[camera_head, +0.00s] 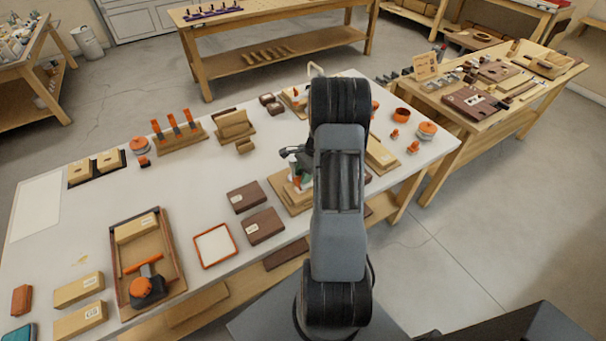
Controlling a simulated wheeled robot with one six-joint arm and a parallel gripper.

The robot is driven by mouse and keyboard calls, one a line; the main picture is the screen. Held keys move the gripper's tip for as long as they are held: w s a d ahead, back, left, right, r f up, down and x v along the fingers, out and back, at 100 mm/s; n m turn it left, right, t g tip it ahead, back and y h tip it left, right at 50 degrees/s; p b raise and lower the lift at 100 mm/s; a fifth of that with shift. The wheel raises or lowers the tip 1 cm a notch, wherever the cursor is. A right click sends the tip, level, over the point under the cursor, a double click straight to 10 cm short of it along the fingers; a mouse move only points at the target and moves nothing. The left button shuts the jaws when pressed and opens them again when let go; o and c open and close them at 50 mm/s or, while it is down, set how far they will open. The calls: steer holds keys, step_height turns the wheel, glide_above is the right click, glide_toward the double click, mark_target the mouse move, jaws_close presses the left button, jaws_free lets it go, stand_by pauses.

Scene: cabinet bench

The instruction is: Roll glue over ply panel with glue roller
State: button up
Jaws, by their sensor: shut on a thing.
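My gripper (296,155) is over the middle of the white bench, partly hidden behind my own arm. It is shut on what looks like the glue roller (303,174), of which a small green and pale part shows below the jaws. The ply panel (288,198), a light wood board, lies under it, its right side hidden by my arm. I cannot tell whether the roller touches the panel. Any glue on the panel is too small to make out.
A shallow orange-rimmed white tray (215,246) and dark brown blocks (264,226) lie left of the panel. A wooden tray (172,249) holding an orange and black tool is further left. Orange-handled tools (174,128) stand behind.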

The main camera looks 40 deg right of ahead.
steer(key=shift+s, duration=0.1)
steer(key=shift+s+a+f, duration=0.1)
steer(key=shift+s+a, duration=0.05)
steer(key=shift+s, duration=0.4)
steer(key=shift+s+a, duration=0.1)
steer(key=shift+s, duration=0.45)
steer(key=shift+w, duration=0.1)
steer(key=shift+w+d, duration=0.15)
steer(key=shift+w, duration=0.95)
steer(key=shift+s, duration=0.15)
steer(key=shift+s, duration=1)
